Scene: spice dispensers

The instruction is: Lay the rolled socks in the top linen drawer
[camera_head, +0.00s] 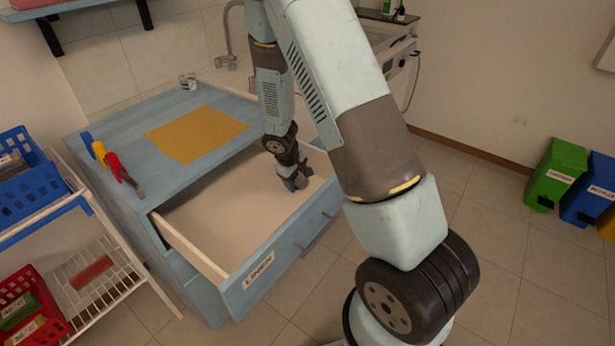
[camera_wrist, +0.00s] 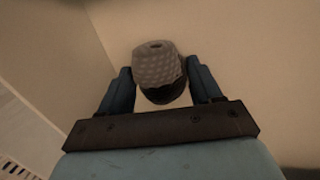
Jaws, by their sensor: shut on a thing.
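The top drawer (camera_head: 215,229), labelled LINEN, is pulled open from a blue cabinet, and its pale floor looks bare apart from my gripper. My gripper (camera_head: 294,181) reaches down into the drawer near its right side. In the wrist view my gripper (camera_wrist: 160,92) is shut on the rolled socks (camera_wrist: 158,66), a grey knobbly bundle with a dark lower part, held between the two fingers. The drawer's pale inside fills the background there. In the head view the socks are small and dark at the fingertips. I cannot tell whether they touch the drawer floor.
On the cabinet top lie a yellow cloth (camera_head: 196,134) and tools with red handles (camera_head: 115,166). A white rack (camera_head: 100,285) with blue (camera_head: 22,180) and red baskets (camera_head: 28,310) stands left. Green (camera_head: 556,175) and blue bins (camera_head: 588,190) stand far right.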

